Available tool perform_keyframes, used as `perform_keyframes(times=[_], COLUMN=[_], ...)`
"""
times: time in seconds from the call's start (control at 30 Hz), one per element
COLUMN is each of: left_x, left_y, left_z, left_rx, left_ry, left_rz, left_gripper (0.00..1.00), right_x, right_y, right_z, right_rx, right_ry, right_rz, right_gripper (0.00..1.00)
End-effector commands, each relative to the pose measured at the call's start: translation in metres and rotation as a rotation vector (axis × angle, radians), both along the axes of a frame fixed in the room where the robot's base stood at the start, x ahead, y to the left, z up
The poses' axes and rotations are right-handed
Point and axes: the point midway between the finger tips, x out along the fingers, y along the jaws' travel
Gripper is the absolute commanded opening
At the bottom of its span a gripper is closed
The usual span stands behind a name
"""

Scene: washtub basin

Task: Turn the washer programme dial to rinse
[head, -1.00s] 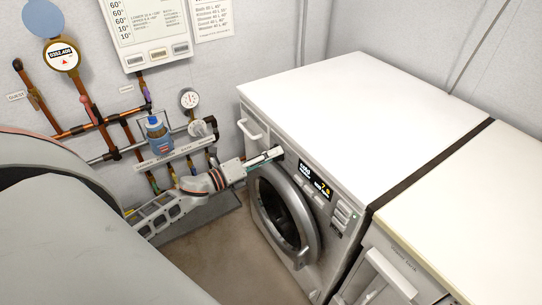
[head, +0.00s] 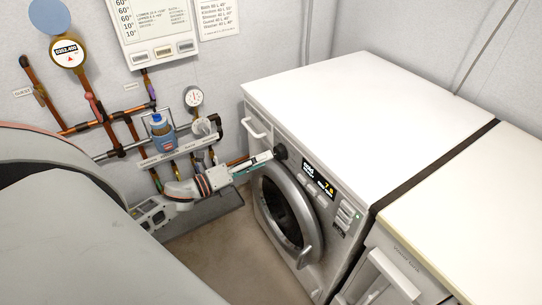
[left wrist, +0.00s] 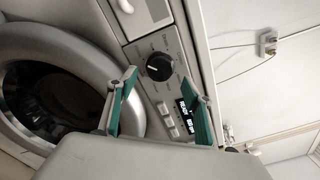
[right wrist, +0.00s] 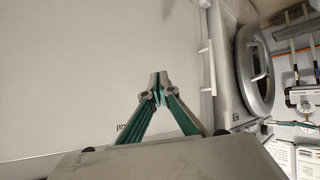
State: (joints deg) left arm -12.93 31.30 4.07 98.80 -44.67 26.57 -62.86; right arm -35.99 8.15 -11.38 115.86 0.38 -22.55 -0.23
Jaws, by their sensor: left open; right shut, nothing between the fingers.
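The washer (head: 345,95) is white, with a round grey door on its front. Its programme dial (head: 281,152) is a black knob left of the lit display (head: 319,179). In the left wrist view the dial (left wrist: 159,68) has a pale mark, with printing around it too small to read. My left gripper (head: 270,156) is open at the dial. In its wrist view the left gripper's fingertips (left wrist: 159,78) are spread to either side, just below the dial; contact cannot be told. My right gripper (right wrist: 158,83) is shut and empty, away from the dial.
A drawer handle (head: 253,130) lies left of the dial, and the round door (head: 287,212) is below it. Pipes with gauges (head: 193,98) line the wall behind my left arm. A second pale-topped unit (head: 470,200) adjoins the washer.

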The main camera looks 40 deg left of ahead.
Motion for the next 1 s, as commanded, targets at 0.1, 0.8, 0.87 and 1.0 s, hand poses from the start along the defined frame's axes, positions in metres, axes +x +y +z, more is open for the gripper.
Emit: perform_keyframes(times=[0.1,0.8,0.87,1.0], left_x=[-0.023,-0.062,-0.062,-0.062], left_y=[0.009,0.026,0.026,0.026], left_z=[-0.001,0.0,0.0,0.0], left_rx=[0.0,0.0,0.0,0.0], left_ry=[0.003,0.0,0.0,0.0], left_rz=[0.001,0.0,0.0,0.0], left_gripper=[0.51,0.51,0.51,0.51], right_x=[0.0,0.001,0.001,0.001], right_y=[0.0,0.0,0.0,0.0], right_z=[0.0,0.0,0.0,0.0], right_rx=[0.001,0.001,0.001,0.001], right_ry=[-0.001,-0.001,-0.001,-0.001], right_rz=[-0.001,-0.001,-0.001,-0.001], right_gripper=[0.0,0.0,0.0,0.0])
